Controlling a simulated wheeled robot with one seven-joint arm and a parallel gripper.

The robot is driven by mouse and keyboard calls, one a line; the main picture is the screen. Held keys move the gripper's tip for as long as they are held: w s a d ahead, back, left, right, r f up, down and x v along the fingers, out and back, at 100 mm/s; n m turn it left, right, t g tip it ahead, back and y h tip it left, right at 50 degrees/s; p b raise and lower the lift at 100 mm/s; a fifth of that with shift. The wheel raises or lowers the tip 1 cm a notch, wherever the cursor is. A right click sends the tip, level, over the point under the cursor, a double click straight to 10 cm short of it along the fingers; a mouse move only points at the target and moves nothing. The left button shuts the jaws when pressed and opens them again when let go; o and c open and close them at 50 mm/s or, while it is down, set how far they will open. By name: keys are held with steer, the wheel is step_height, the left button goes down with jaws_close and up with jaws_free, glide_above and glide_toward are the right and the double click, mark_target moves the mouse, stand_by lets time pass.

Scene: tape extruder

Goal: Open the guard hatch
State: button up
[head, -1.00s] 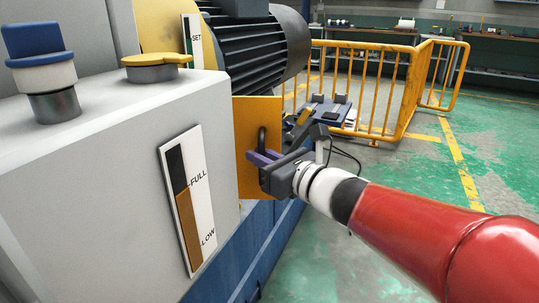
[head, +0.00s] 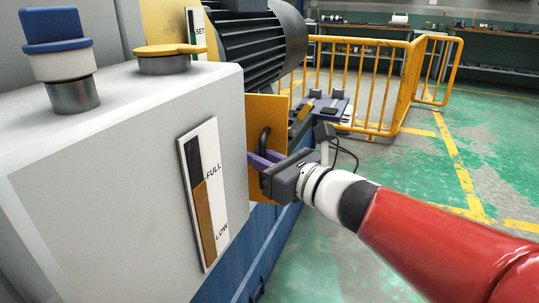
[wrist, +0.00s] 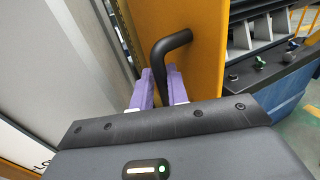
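The guard hatch (head: 274,112) is an orange-yellow panel beside the grey-white tank housing, below the motor. It stands at an angle to the housing's front; how far it is swung out is hard to tell. Its black bent handle (head: 264,140) also shows in the wrist view (wrist: 170,42), against the orange panel (wrist: 205,55). My gripper (head: 262,158) has purple fingers, one on each side of the handle's bar, close against it. In the wrist view the fingers (wrist: 160,88) appear shut on the handle, whose lower end is hidden behind the gripper body.
The housing carries a FULL/LOW gauge (head: 203,195), a blue-topped cap (head: 62,60) and a yellow cap (head: 170,58). A yellow railing (head: 365,85) and a blue bench with parts (head: 325,108) stand behind. The green floor (head: 440,190) to the right is open.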

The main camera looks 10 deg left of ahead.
steer(key=shift+o, duration=1.3)
steer(key=p+v, duration=0.1)
steer(key=v, duration=0.7)
steer(key=shift+s+a, duration=0.1)
steer(key=shift+a, duration=0.05)
